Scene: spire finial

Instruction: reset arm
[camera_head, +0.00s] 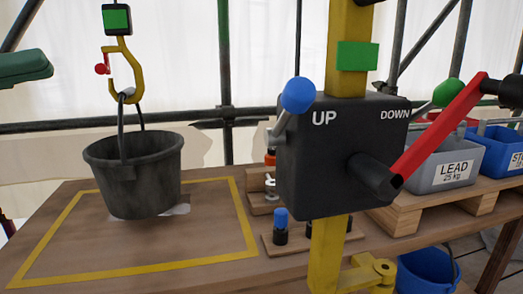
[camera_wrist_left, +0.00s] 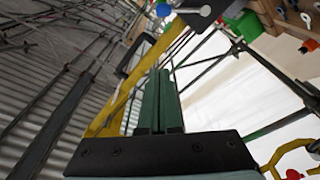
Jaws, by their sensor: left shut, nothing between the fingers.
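My left gripper (camera_head: 40,67) comes in at the left edge of the head view, at the height of the hook. In the left wrist view its green fingers (camera_wrist_left: 160,100) lie together, shut and empty. It is apart from the dark grey bucket (camera_head: 135,175), which hangs below and to its right. My right gripper is in neither view.
The bucket hangs from a yellow hook (camera_head: 122,70) over a yellow-outlined area of the wooden table (camera_head: 80,250). A black winch box (camera_head: 330,160) with a blue-knobbed lever and red crank (camera_head: 440,125) stands on a yellow post. A grey LEAD bin (camera_head: 443,165) sits right.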

